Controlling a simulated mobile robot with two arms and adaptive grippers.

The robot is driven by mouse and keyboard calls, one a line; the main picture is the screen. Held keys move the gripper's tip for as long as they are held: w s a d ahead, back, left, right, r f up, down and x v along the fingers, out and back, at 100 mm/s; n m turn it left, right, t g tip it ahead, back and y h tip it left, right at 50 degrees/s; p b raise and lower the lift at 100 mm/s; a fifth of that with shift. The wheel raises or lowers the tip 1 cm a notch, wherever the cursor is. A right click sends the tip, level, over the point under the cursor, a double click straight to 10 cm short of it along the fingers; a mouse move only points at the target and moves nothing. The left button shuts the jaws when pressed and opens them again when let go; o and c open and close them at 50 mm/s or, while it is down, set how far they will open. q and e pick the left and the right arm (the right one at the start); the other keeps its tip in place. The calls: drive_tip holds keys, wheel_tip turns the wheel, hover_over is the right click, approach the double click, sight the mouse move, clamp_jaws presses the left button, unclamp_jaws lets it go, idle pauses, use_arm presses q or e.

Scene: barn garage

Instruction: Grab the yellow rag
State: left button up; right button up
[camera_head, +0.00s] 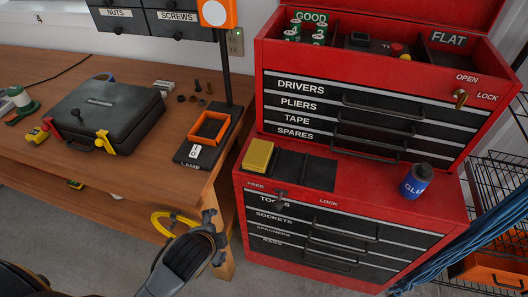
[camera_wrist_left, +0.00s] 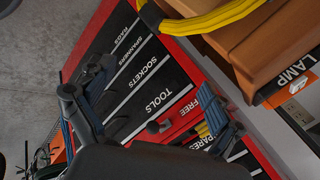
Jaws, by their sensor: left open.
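The yellow rag (camera_head: 257,156) looks like a thick folded block. It lies on the left of the red ledge of the tool chest, beside a dark mat. My left gripper (camera_head: 213,238) is at the lower middle of the head view, in front of the chest's lower drawers and the bench corner, below and left of the rag, and apart from it. In the left wrist view its two fingers (camera_wrist_left: 160,98) are spread and empty. A small yellow patch there, partly hidden behind one finger, seems to be the rag (camera_wrist_left: 203,131). My right gripper is not in view.
The red tool chest (camera_head: 246,196) has a latch lever (camera_head: 280,199) below the rag. A blue glue can (camera_head: 416,180) stands on the ledge's right. A yellow cable loop (camera_head: 163,222) hangs at the wooden bench (camera_head: 135,172), near my gripper. A lamp base (camera_head: 190,153) stands on the bench.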

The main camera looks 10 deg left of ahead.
use_arm(q)
drive_tip(key=w+r+m+t, duration=0.3)
drive_tip(key=w+r+m, duration=0.35)
drive_tip(key=m, duration=0.45)
drive_tip(key=m+t+h+p, duration=0.1)
drive_tip(key=m+t, duration=0.3)
drive_tip(key=m, duration=0.9)
approach(257, 154)
drive_tip(key=x, duration=0.3)
drive_tip(key=shift+w+a+p, duration=0.2)
drive_tip(key=shift+w+p, duration=0.1)
drive_tip(key=shift+w+f, duration=0.2)
drive_tip(key=shift+w, duration=0.55)
drive_tip(key=x, duration=0.3)
drive_tip(key=p+x, duration=0.1)
drive_tip(key=shift+w+d+f, duration=0.15)
drive_tip(key=shift+d+f, duration=0.1)
drive_tip(key=shift+d, duration=0.05)
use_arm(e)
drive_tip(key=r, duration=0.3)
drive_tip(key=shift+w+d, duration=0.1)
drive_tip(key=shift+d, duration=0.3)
use_arm(q)
drive_tip(key=c, duration=1.2)
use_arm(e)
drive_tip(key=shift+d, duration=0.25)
